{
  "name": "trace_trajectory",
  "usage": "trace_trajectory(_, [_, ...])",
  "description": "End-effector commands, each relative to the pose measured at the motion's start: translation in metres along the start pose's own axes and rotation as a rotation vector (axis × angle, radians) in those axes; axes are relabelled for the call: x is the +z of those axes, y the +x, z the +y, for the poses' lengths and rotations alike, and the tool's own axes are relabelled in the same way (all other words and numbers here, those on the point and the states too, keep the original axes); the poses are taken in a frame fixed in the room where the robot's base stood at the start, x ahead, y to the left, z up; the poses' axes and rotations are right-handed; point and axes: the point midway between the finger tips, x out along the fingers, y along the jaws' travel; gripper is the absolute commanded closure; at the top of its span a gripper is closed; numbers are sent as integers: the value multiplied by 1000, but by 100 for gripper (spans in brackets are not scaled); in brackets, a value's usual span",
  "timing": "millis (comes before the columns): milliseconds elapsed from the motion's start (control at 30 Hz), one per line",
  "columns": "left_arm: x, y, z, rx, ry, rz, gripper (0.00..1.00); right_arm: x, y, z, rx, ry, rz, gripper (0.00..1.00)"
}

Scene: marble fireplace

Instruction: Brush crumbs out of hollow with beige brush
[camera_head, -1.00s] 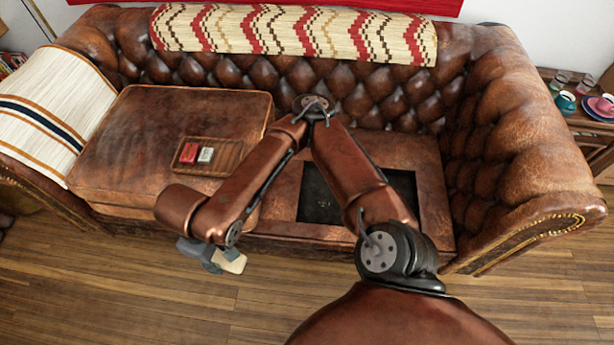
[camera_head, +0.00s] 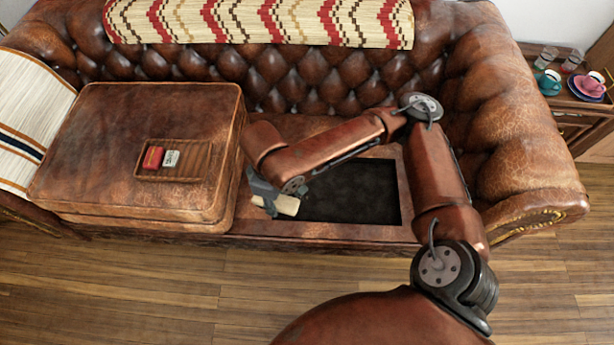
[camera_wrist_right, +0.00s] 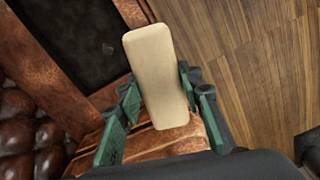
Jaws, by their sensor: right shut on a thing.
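My right gripper (camera_head: 264,193) is shut on the beige brush (camera_head: 287,205), a plain pale block in the head view. The brush is at the left front corner of the hollow (camera_head: 355,190), a dark rectangular recess in the sofa seat; whether it touches the rim I cannot tell. In the right wrist view the green fingers sit on either side of the brush (camera_wrist_right: 158,75), with the hollow (camera_wrist_right: 75,40) at upper left. A small pale speck, perhaps crumbs (camera_wrist_right: 108,48), lies in the hollow. My left gripper is out of view.
A thick leather cushion (camera_head: 120,130) stands left of the hollow, bearing a wooden tray (camera_head: 195,172) with small red and white boxes. The tufted backrest (camera_head: 330,80) and right armrest (camera_head: 520,130) bound the seat. Cups stand on a side table (camera_head: 570,100). The floor in front is clear.

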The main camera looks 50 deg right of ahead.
Motion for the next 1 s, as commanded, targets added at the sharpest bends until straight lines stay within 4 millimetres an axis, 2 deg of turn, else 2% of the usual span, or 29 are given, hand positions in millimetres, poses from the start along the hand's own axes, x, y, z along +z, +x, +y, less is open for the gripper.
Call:
trace_trajectory(200, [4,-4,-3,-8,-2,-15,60,-15,22,22,-2,-441,-2,86])
trace_trajectory(533, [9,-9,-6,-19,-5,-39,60,-29,62,59,-2,-1117,-2,86])
trace_trajectory(1000, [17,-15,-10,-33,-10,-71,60,-26,127,120,-3,-2073,-2,86])
